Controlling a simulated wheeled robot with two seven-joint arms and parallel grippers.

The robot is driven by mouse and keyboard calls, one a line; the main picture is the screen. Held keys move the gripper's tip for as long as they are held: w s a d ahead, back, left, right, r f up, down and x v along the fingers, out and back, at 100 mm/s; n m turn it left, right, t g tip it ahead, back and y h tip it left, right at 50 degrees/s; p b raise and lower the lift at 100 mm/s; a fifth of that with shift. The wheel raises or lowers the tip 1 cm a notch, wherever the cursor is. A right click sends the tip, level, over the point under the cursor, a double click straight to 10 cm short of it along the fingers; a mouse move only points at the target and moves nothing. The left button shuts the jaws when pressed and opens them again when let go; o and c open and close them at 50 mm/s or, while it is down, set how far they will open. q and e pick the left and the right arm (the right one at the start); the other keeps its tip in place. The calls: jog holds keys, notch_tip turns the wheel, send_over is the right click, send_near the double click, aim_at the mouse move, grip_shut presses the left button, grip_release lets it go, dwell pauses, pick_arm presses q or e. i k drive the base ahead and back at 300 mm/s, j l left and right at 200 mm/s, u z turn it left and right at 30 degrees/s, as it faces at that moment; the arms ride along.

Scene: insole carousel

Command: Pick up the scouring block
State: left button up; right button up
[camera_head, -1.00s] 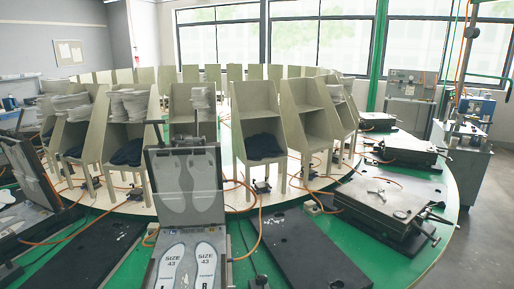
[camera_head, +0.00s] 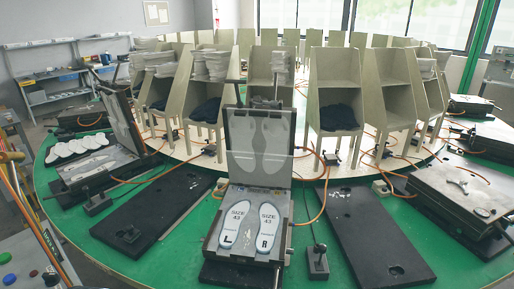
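I cannot make out a scouring block anywhere in this view. Neither of my grippers is in view. An open mould (camera_head: 257,190) stands in front of me on the green carousel (camera_head: 205,212), its lid tilted up. In its lower half lie two pale insoles, the left one (camera_head: 236,225) marked L and the right one (camera_head: 267,226) marked R, both SIZE 43.
Another open mould (camera_head: 98,163) with pale insoles lies at the left. A closed mould (camera_head: 465,200) is at the right. Black plates (camera_head: 368,235) lie between them. Beige shelf chairs (camera_head: 335,85) ring the middle. A shelf bench (camera_head: 50,97) stands back left, and a button panel (camera_head: 28,262) front left.

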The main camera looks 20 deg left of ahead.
aim_at(133, 233)
jog(key=u, duration=1.7)
